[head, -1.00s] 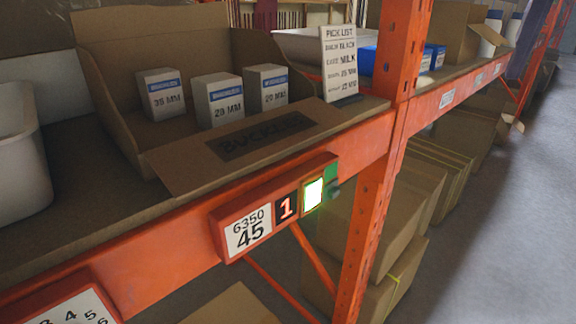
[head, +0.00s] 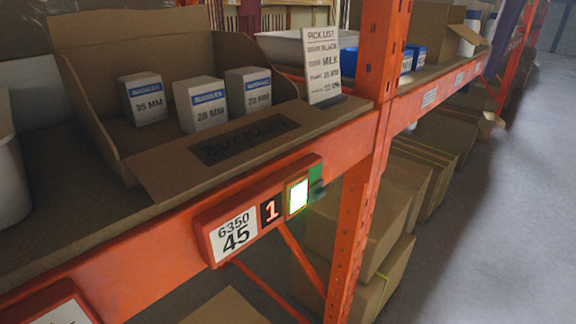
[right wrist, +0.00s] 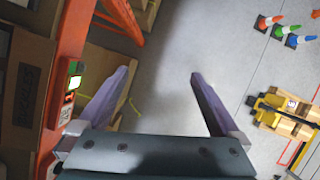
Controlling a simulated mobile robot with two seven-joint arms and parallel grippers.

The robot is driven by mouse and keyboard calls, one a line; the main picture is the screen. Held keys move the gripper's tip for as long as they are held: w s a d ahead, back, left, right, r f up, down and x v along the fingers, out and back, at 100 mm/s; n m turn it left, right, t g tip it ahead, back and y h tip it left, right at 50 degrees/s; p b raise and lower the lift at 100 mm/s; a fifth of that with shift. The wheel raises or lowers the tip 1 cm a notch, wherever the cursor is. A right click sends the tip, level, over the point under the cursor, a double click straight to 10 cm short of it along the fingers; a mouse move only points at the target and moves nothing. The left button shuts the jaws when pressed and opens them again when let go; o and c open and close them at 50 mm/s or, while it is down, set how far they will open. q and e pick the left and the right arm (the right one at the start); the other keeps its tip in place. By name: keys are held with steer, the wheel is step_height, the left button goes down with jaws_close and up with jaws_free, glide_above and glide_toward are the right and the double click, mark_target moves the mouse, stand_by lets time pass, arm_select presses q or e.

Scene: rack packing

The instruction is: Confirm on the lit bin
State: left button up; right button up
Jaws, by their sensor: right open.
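The lit bin is an open cardboard box (head: 110,150) labelled "BUCKLES" on the shelf at the left of the head view. It holds white boxes marked 35 MM (head: 148,100), 28 MM (head: 202,106) and a third (head: 248,94). On the orange beam below it, a panel (head: 236,237) reads "6350 45", with a red digit 1 and a glowing white-green button (head: 298,196). The lit button (right wrist: 74,81) also shows at the left of the right wrist view. My right gripper (right wrist: 156,76) is open and empty, apart from the panel and to its right. My left gripper is out of view.
A pick list card (head: 323,66) stands at the bin's right corner. An orange upright (head: 384,60) rises beside it. Cardboard boxes (head: 395,215) sit under the shelf. The floor aisle (head: 500,210) on the right is clear. Traffic cones (right wrist: 282,30) and a yellow pallet truck (right wrist: 275,105) stand farther off.

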jaws_close()
stand_by(0.6)
stand_by(0.9)
